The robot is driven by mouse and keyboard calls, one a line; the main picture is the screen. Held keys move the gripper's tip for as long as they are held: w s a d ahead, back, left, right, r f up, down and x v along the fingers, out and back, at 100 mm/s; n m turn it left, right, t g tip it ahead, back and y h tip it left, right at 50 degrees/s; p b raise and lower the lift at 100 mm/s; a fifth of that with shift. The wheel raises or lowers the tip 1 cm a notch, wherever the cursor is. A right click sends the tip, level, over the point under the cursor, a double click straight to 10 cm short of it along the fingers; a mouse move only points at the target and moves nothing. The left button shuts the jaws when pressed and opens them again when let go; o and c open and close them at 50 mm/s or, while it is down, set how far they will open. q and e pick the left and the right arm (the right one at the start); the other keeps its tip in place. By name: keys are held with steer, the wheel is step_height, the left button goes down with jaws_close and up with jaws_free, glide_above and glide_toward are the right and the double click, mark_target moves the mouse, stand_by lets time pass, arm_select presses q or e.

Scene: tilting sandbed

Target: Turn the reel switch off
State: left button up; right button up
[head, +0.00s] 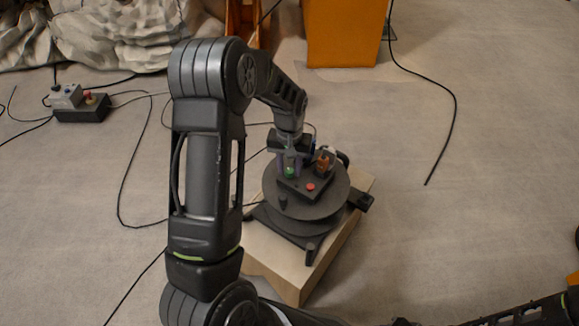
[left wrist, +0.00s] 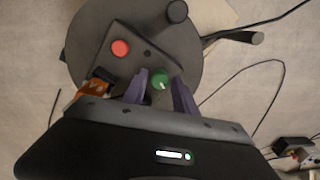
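The cable reel (head: 322,208) is a dark round drum lying flat on a wooden block. Its top carries a dark control panel (head: 297,191) with a green knob (head: 290,172), a red button (head: 310,187) and an orange plug-like part (head: 323,160). The left wrist view shows the green knob (left wrist: 160,79) with a small pale mark, and the red button (left wrist: 120,48). My left gripper (left wrist: 160,77) is open, its purple fingers on either side of the green knob with small gaps visible. My left gripper (head: 290,163) comes down from above. My right gripper is out of view.
The wooden block (head: 290,278) carries the reel. An orange bin (head: 345,35) stands at the back. A loose cable (head: 453,110) lies on the open floor to the right.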

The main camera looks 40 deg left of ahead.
mark_target(289, 170)
arm_select(q)
steer(key=shift+o, duration=1.2)
step_height(289, 170, up, 8)
steer(key=shift+f+p, duration=0.1)
steer(key=shift+p, duration=0.85)
